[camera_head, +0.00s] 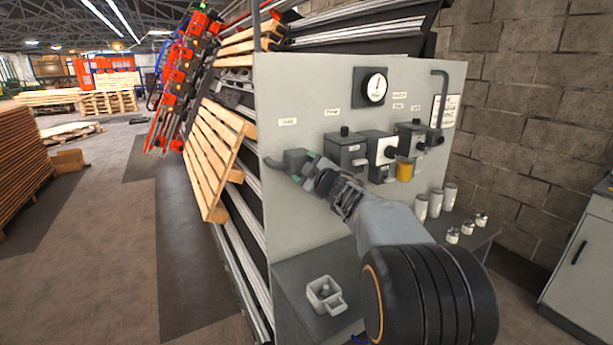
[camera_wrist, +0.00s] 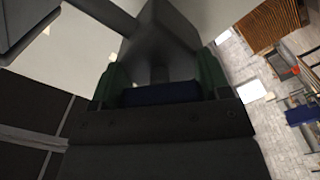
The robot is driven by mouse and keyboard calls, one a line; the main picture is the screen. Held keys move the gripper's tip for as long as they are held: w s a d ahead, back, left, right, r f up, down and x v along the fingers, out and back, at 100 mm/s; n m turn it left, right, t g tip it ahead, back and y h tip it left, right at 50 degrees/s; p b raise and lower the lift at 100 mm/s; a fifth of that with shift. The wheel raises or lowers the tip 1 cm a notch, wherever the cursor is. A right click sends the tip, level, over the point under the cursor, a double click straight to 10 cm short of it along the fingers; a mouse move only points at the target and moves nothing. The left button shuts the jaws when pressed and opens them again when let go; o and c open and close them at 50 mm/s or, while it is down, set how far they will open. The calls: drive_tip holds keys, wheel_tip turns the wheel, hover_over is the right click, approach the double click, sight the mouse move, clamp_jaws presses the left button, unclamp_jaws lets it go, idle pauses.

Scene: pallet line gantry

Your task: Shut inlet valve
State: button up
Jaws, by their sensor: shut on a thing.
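The inlet valve (camera_head: 294,157) is a grey fitting with a pipe stub, low on the left side of the pale panel (camera_head: 290,90). A small label (camera_head: 288,122) sits above it. My gripper (camera_head: 309,168) reaches it from the lower right and is shut on it. In the wrist view my gripper (camera_wrist: 160,78) has its green-edged fingers on both sides of the valve's grey body (camera_wrist: 165,30). A dark blue part (camera_wrist: 160,94) lies between the fingers; I cannot tell if it is the handle. The handle's angle is hidden.
A wooden pallet (camera_head: 212,155) leans at left.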

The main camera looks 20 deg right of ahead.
drive_tip(key=shift+n+b, duration=1.85)
drive_tip(key=shift+n, duration=2.25)
drive_tip(key=o, duration=0.9)
drive_tip(key=s, duration=0.4)
drive_tip(key=s+d, duration=0.1)
drive_tip(key=s, duration=0.4)
drive_tip(key=s+b, duration=0.1)
drive_tip(key=s, duration=0.3)
drive_tip(key=shift+s+d, duration=0.25)
drive_tip(key=shift+s, duration=0.15)
